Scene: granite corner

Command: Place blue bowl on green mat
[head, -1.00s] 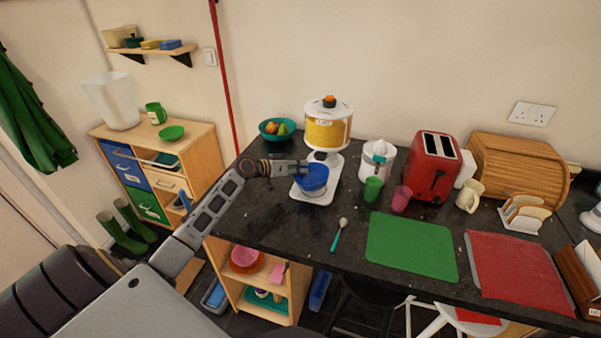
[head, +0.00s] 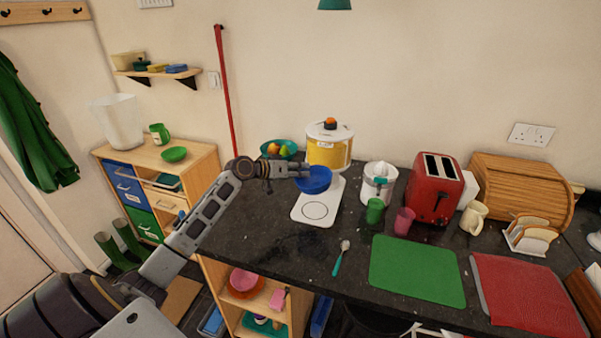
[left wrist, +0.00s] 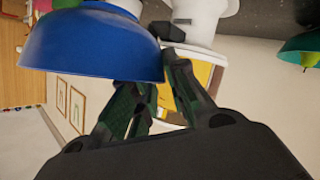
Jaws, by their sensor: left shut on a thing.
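The blue bowl (head: 314,180) is held up above the white scale (head: 318,208), near the front of the yellow and white dispenser. My left gripper (head: 298,171) is shut on the left rim of the blue bowl. In the left wrist view the bowl (left wrist: 90,45) fills the upper left, and the gripper's fingers (left wrist: 158,95) reach to its edge. The green mat (head: 417,271) lies flat and bare on the dark counter, to the right of and nearer than the bowl. My right gripper is not in view.
A green cup (head: 375,210), a pink cup (head: 404,221), a white juicer (head: 379,183) and a red toaster (head: 437,188) stand behind the green mat. A spoon (head: 341,258) lies left of it.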

